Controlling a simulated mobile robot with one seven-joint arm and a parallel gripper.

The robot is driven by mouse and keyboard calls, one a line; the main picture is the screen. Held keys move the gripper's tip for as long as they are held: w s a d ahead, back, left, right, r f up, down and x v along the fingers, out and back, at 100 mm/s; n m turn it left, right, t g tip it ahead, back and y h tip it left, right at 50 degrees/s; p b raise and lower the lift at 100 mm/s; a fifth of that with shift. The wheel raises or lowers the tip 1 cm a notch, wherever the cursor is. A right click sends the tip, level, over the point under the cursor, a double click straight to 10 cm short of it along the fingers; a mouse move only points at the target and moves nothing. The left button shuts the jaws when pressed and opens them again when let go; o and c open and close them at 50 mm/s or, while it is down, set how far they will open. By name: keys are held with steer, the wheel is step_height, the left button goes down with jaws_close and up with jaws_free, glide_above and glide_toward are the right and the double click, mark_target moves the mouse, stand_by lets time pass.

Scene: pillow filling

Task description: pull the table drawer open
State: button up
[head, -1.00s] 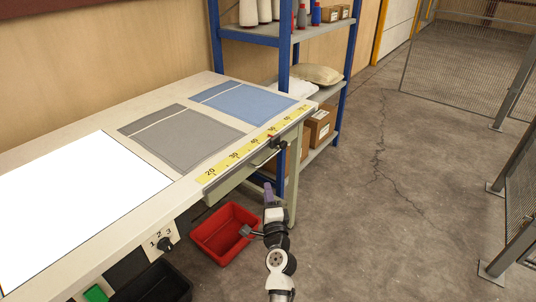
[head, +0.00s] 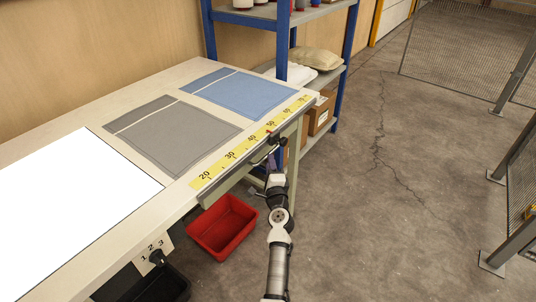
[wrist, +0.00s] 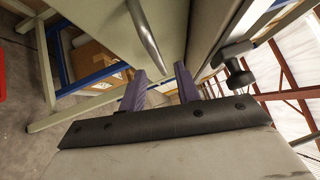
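The table (head: 100,117) has a drawer (head: 228,187) under its front edge, beside the yellow ruler strip. The drawer looks shut. In the wrist view, the silver bar handle (wrist: 145,35) runs across a pale front ahead of the fingers. My gripper (wrist: 158,80) has purple fingers that stand apart with nothing between them. The handle's lower end is just beyond the fingertips, not between them. In the head view, my gripper (head: 271,169) is close to the table edge at the drawer's right part, and my wrist partly hides the handle.
A red bin (head: 222,227) stands on the floor left of my arm. A black clamp knob (wrist: 238,65) juts out right of the fingers. A blue shelf rack (head: 341,75) stands behind the table's right end.

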steer(key=shift+x, duration=2.55)
steer(key=shift+c, duration=0.4)
jaws_close()
